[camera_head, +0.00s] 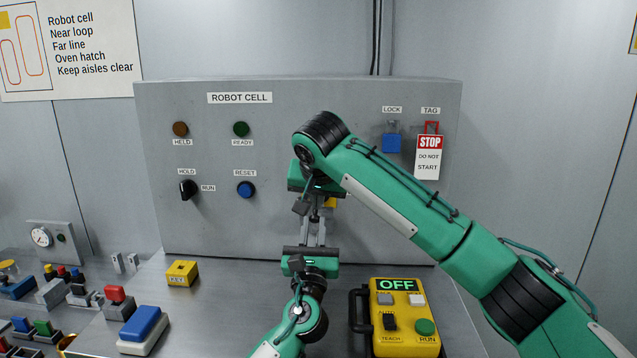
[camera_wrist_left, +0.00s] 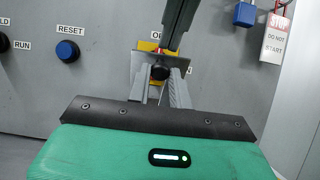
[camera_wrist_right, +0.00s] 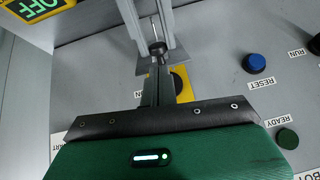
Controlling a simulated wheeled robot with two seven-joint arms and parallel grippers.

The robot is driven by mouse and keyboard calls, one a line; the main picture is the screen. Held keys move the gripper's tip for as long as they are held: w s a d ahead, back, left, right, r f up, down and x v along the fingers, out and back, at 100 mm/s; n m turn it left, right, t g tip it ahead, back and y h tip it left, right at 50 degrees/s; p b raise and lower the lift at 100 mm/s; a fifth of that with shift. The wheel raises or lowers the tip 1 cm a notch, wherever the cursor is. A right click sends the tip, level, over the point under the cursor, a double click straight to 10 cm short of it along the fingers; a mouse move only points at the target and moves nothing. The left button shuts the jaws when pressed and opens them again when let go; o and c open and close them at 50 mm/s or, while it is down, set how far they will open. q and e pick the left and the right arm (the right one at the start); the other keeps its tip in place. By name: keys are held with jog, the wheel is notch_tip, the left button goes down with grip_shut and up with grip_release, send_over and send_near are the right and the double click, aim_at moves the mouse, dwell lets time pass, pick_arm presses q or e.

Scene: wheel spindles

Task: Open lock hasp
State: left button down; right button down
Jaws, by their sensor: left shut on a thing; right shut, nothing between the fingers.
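A grey metal plate (camera_wrist_left: 144,64), which looks like the lock hasp, stands in front of a yellow backing with a black round part (camera_wrist_right: 182,84) on the panel. A small black knob (camera_wrist_left: 160,73) is on the plate. My left gripper (camera_head: 315,228) reaches up from below and is shut on the knob; its fingers also show in the left wrist view (camera_wrist_left: 161,80). My right gripper (camera_head: 317,207) points down from above, shut and empty, its fingertips close to the plate and knob. Whether they touch is unclear. The arms hide most of the hasp in the head view.
A blue padlock (camera_head: 391,142) and a red-white STOP tag (camera_head: 428,158) hang on the panel at right. A blue RESET button (camera_head: 246,190) and black selector (camera_head: 188,189) are at left. A yellow pendant (camera_head: 402,318) and yellow key block (camera_head: 182,273) sit on the bench.

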aim_at(316, 219)
pick_arm(q)
jog(key=shift+f, duration=0.1)
pick_arm(e)
jog(key=shift+s+a+f, duration=0.1)
jog(key=shift+f, duration=0.4)
jog(key=shift+s+f, duration=0.25)
jog(key=shift+f, duration=0.3)
jog(key=shift+s+f+t, duration=0.15)
jog(key=shift+f+t, duration=0.15)
jog(key=shift+t, duration=0.1)
jog(key=shift+f, duration=0.1)
pick_arm(q)
jog(key=c, duration=1.3)
grip_release()
jog(key=shift+s, duration=0.1)
jog(key=shift+o, duration=0.2)
